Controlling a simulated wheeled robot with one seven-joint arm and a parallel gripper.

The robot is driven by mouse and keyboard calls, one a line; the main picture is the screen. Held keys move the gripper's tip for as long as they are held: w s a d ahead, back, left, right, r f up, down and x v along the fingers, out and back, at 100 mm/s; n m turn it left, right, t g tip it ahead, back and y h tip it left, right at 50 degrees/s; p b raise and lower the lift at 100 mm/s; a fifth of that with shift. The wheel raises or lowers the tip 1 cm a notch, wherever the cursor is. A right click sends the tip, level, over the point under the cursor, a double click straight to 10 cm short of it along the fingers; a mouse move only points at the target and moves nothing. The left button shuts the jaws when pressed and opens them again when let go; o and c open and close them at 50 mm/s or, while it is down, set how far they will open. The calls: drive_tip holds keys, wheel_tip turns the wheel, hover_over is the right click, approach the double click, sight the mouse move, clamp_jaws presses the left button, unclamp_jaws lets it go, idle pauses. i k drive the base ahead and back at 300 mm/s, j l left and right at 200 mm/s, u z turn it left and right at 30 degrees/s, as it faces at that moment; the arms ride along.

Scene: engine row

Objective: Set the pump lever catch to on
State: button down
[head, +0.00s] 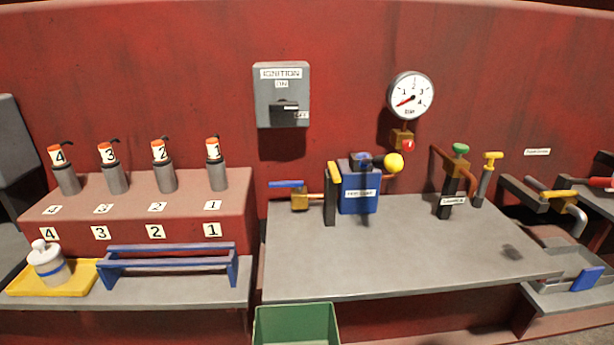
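A blue pump-like box (360,190) with a white label stands on the grey bench, right of centre in the head view. The label is too small to read. A yellow ball knob (393,162) sticks out at its upper right. A dark upright lever with a yellow top (333,180) stands just left of the box. My gripper is not in view.
The grey bench (400,255) is mostly clear in front. A grey ignition switch box (281,95) and a dial gauge (410,95) are on the red wall. A green bin (296,310) stands below. Numbered plugs, a blue rack (170,262) and a yellow tray (78,284) are left.

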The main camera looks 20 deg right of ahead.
sight(332, 170)
drive_tip(key=i+j+z, duration=0.6)
drive_tip(key=i+j, duration=0.15)
drive_tip(key=j, duration=0.15)
